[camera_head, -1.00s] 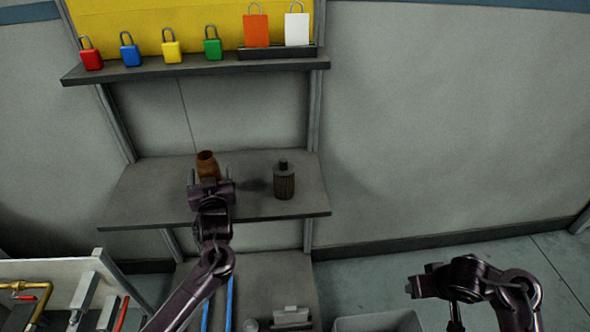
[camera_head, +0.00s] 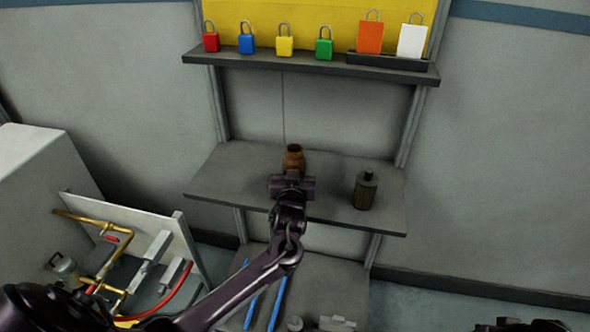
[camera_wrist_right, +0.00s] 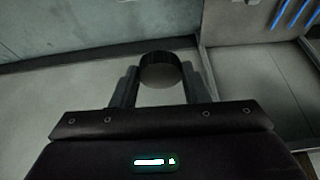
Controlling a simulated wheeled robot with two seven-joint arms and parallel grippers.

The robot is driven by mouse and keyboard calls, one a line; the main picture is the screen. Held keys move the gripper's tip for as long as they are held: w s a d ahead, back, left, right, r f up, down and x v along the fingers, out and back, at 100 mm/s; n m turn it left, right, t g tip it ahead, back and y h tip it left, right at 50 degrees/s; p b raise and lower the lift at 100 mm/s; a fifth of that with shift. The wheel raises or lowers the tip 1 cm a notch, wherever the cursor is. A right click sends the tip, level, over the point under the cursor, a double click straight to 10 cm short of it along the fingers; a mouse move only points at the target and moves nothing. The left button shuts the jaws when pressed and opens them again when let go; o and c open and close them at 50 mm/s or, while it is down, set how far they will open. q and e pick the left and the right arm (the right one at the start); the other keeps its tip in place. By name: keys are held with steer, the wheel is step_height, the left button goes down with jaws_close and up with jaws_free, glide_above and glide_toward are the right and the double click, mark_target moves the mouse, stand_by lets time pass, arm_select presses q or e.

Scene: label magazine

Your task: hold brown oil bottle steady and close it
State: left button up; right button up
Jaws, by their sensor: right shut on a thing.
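The brown oil bottle (camera_head: 293,158) stands on the middle shelf with its open top showing and no cap on it. My left gripper (camera_head: 292,178) is at the bottle, in front of its lower part. Its fingers are hidden behind its own body, so whether it grips the bottle does not show. My right gripper (camera_wrist_right: 161,76) is shut on a dark round cap (camera_wrist_right: 161,72) in the right wrist view. It is away from the bottle, with floor beneath the cap. In the head view only part of the right arm shows at the bottom right edge.
A dark ribbed bottle (camera_head: 366,190) with a cap stands to the right on the same shelf (camera_head: 235,170). Several coloured padlocks and two tags stand on the upper shelf (camera_head: 300,64). A pipe-and-valve panel (camera_head: 130,250) is at left. Blue rods (camera_head: 278,300) lie below.

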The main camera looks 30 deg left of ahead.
arm_select(q)
step_height(320, 180, up, 20)
steer(key=shift+f+p, duration=0.15)
steer(key=shift+p, duration=0.3)
arm_select(e)
steer(key=shift+r, duration=0.5)
arm_select(q)
steer(key=o, duration=0.5)
steer(key=c, duration=0.8)
steer(key=shift+o, duration=0.2)
